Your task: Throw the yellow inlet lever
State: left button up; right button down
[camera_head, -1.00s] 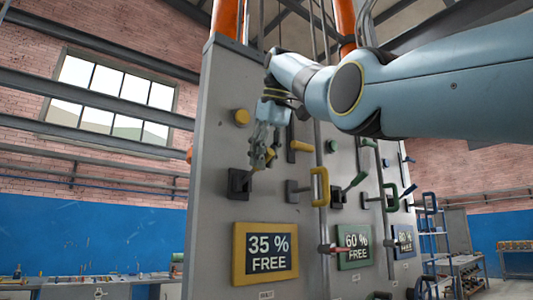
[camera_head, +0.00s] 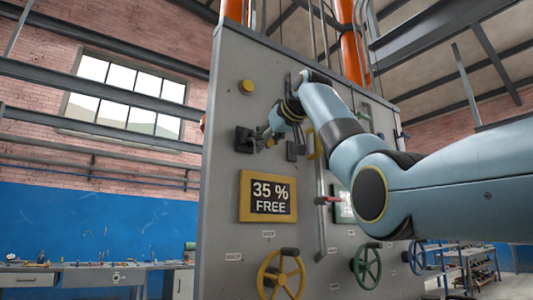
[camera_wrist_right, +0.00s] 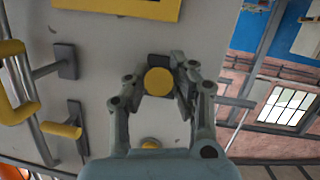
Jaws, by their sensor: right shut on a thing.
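The yellow inlet lever sits at a black bracket (camera_head: 244,140) on the grey panel, above the yellow-framed "35 % FREE" display (camera_head: 268,196). My right gripper (camera_head: 267,138) reaches in from the right and is shut on the lever, just right of the bracket. In the wrist view the lever's round yellow end (camera_wrist_right: 159,82) lies between the two fingers, with part of the black bracket (camera_wrist_right: 158,61) behind it. The lever's shaft is mostly hidden by the fingers and its own end. My left gripper is not in view.
A yellow button (camera_head: 246,87) is above the bracket. A yellow handwheel (camera_head: 281,275) and a green one (camera_head: 366,266) are below. A yellow handle (camera_wrist_right: 14,80) and pipe stand beside the gripper. My right arm covers much of the panel's right side.

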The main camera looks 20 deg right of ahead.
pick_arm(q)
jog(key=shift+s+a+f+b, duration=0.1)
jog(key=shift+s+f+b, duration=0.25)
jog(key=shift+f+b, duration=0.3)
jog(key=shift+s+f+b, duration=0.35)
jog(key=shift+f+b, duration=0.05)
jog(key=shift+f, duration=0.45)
pick_arm(e)
jog(key=shift+w+a+f+t, duration=0.1)
jog(key=shift+w+f+t, duration=0.2)
jog(key=shift+f+t, duration=0.5)
jog(key=c, duration=1.1)
grip_release()
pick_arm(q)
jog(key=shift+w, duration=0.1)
pick_arm(e)
jog(key=v, duration=1.2)
jog(key=shift+w+f, duration=0.1)
